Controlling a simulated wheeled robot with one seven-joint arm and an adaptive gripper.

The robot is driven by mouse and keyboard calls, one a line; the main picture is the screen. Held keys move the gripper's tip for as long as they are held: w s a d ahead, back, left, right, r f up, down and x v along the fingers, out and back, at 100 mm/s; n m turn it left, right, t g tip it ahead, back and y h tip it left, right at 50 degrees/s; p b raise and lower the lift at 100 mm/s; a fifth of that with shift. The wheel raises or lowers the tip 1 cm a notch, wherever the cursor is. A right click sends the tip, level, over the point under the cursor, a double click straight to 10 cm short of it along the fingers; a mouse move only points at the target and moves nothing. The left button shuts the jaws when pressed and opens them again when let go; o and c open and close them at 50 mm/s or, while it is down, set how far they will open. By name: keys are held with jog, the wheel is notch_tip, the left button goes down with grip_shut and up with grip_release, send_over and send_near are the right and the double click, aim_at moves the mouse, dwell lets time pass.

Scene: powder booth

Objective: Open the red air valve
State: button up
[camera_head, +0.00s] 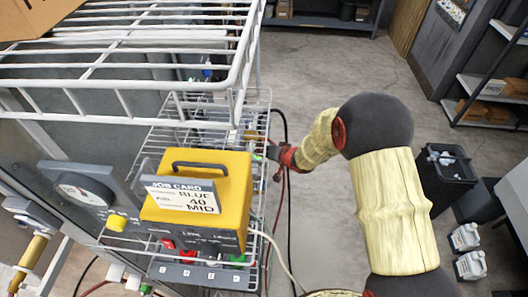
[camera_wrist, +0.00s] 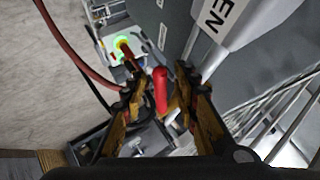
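A red handle (camera_wrist: 161,91), which looks like the air valve's lever, stands between the two fingers of my gripper (camera_wrist: 155,82) in the wrist view. The fingers are apart on either side of it, with a gap showing, so my gripper is open around it. I cannot tell whether either finger touches it. The valve body below the handle is mostly hidden. In the head view my gripper (camera_head: 272,153) is at the right side of the wire rack, mostly hidden by my wrist, and the handle cannot be made out there.
A grey sign (camera_wrist: 228,22) ending in "EN" is close to the right finger. A green-lit fitting (camera_wrist: 122,47) and a red hose (camera_wrist: 65,52) lie to the left. The wire rack (camera_head: 168,113) and yellow job-card box (camera_head: 232,190) stand left of my arm.

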jog(key=v, duration=1.2)
